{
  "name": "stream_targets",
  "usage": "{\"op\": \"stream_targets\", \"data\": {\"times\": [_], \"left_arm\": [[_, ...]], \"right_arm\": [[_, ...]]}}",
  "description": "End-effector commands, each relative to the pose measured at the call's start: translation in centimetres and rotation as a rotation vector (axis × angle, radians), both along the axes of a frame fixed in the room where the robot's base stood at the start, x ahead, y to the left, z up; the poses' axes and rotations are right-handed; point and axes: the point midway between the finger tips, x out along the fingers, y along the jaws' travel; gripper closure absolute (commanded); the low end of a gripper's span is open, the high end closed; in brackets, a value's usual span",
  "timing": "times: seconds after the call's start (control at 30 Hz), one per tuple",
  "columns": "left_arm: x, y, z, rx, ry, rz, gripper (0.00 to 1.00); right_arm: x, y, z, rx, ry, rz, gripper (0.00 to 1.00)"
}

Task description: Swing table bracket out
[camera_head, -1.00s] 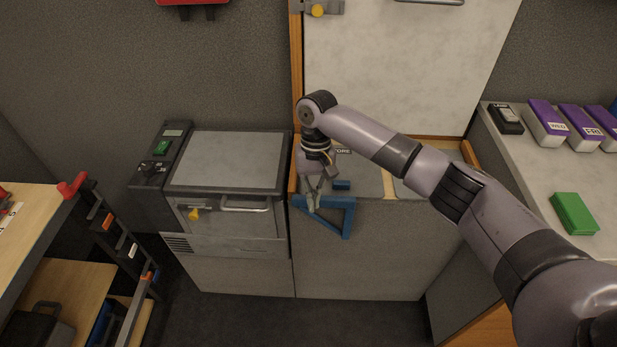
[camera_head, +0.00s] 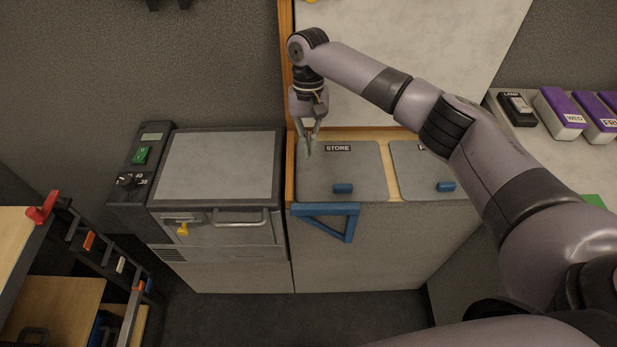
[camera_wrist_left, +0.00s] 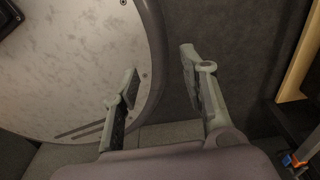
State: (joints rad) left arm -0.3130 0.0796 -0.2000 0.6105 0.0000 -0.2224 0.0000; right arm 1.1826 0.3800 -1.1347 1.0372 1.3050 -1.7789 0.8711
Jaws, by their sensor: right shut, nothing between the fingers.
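The blue triangular bracket (camera_head: 325,209) is at the front face of the middle cabinet, just below its top edge. Its top bar, slanting strut and short end bar show; I cannot tell exactly how far it stands out from the face. My right gripper (camera_head: 309,149) is shut and empty, pointing down over the left edge of the lid marked STORE (camera_head: 330,172), behind and apart from the bracket. My left gripper (camera_wrist_left: 158,72) shows only in the left wrist view, with its fingers spread and nothing between them.
A large pale panel (camera_head: 400,55) stands upright behind the lids. A grey-lidded machine (camera_head: 220,165) is left of the cabinet. Purple boxes (camera_head: 558,108) are on the right counter. A ladder-like rack (camera_head: 105,250) is at left. The floor in front is clear. A pale round-edged surface (camera_wrist_left: 75,65) is near my left gripper.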

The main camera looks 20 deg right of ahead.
Motion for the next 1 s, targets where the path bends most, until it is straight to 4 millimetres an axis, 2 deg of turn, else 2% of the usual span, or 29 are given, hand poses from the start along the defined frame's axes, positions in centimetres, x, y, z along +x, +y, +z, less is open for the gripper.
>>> {"op": "stream_targets", "data": {"times": [0.17, 0.4, 0.53, 0.8, 1.0], "left_arm": [[0.1, 0.0, 0.3, 0.000, -0.002, 0.000, 0.60], [2.6, -0.2, 1.0, -0.004, -0.039, 0.000, 0.60], [2.8, -0.2, 1.2, -0.005, -0.042, 0.000, 0.60], [2.0, -0.2, 2.8, -0.003, -0.030, 0.000, 0.60], [1.3, -0.1, 3.0, -0.002, -0.020, 0.000, 0.60]], "right_arm": [[-0.6, 0.1, -2.0, -0.002, 0.004, 0.001, 1.00], [-1.8, 0.4, -6.9, -0.003, 0.004, 0.001, 1.00], [-2.4, 0.7, -9.6, -0.002, 0.004, 0.000, 1.00], [-5.4, 1.5, -9.4, 0.000, 0.000, 0.002, 1.00], [-6.2, 1.7, -9.5, -0.001, 0.001, -0.001, 1.00]]}}
